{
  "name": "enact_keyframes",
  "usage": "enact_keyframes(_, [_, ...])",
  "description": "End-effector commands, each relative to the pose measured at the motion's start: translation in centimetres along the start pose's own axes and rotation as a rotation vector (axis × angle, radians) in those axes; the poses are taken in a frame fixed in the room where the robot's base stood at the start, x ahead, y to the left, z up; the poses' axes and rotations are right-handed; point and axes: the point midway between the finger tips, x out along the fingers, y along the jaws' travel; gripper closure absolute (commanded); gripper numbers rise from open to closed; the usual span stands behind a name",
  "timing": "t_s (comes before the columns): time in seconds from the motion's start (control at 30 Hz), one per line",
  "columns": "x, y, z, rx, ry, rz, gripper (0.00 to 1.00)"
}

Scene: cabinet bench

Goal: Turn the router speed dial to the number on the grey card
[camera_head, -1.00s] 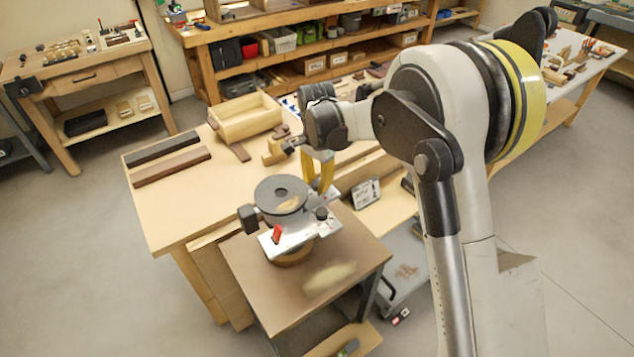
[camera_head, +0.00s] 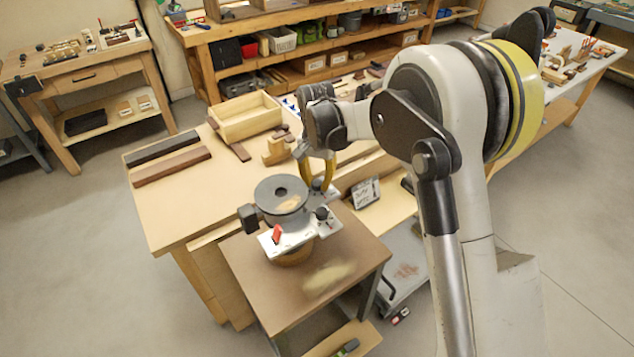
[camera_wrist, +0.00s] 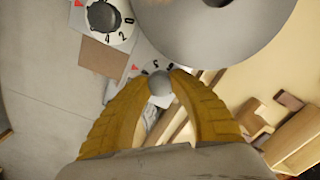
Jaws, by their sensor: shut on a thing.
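The router unit has a round dark plate (camera_head: 281,194) above a pale metal panel (camera_head: 287,238) in the head view. My gripper (camera_head: 318,188) reaches down to the panel's far right end. In the wrist view my yellow fingers (camera_wrist: 160,84) are shut on a round grey knob (camera_wrist: 160,82), with partly hidden digits and a red mark beside it. A second dial (camera_wrist: 102,17), with 0, 2 and 4 legible, sits at the upper left.
The router stands on a brown-topped stand (camera_head: 310,285) against the wooden bench (camera_head: 165,215). A red part (camera_head: 277,236) is on the panel's near end. An open wooden box (camera_head: 246,118) and wood blocks (camera_head: 277,151) lie behind. Dark strips lie at the bench's left.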

Motion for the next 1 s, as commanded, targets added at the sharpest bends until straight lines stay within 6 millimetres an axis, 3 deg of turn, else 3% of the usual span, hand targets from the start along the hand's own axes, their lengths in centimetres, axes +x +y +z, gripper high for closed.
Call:
enact_keyframes(0.27, [0.0, 0.0, 0.0, 0.001, 0.000, 0.000, 1.00])
enact_keyframes(0.3, [0.0, 0.0, 0.0, 0.001, 0.000, 0.000, 0.64])
enact_keyframes(0.37, [0.0, 0.0, 0.0, 0.001, 0.000, 0.000, 0.50])
enact_keyframes(0.73, [-0.6, 0.0, 0.0, 0.001, 0.000, 0.000, 0.50])
enact_keyframes(1.0, [-5.8, 0.0, 0.0, 0.001, 0.000, 0.000, 0.50])
